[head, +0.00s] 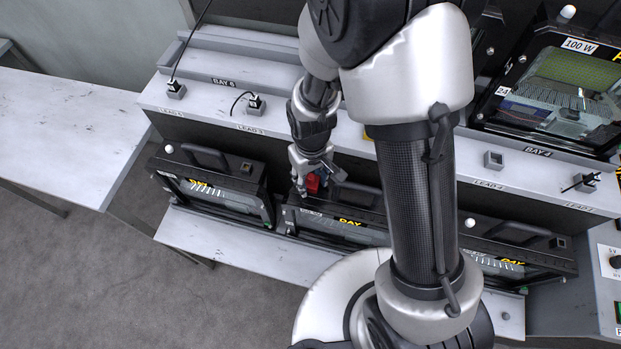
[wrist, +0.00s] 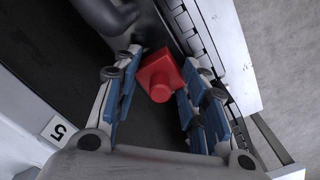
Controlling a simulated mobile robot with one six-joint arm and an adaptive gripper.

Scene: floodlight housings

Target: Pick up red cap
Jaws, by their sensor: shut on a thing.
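The red cap (head: 313,183) is at the top edge of the middle floodlight housing (head: 350,234), left of its dark handle. It also shows in the wrist view (wrist: 160,77) as a red square base with a round knob. My gripper (head: 318,177) comes down over it from the bench side. In the wrist view its blue-padded fingers (wrist: 158,90) lie on either side of the cap, shut on it. I cannot tell whether the cap still touches the housing below.
More housings stand left (head: 215,188) and right (head: 515,257) on the low white shelf (head: 240,245). Behind them is a raised ledge (head: 215,110) with lead connectors (head: 255,103). A large lit unit (head: 560,90) stands at the upper right. A bare table (head: 65,130) is at left.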

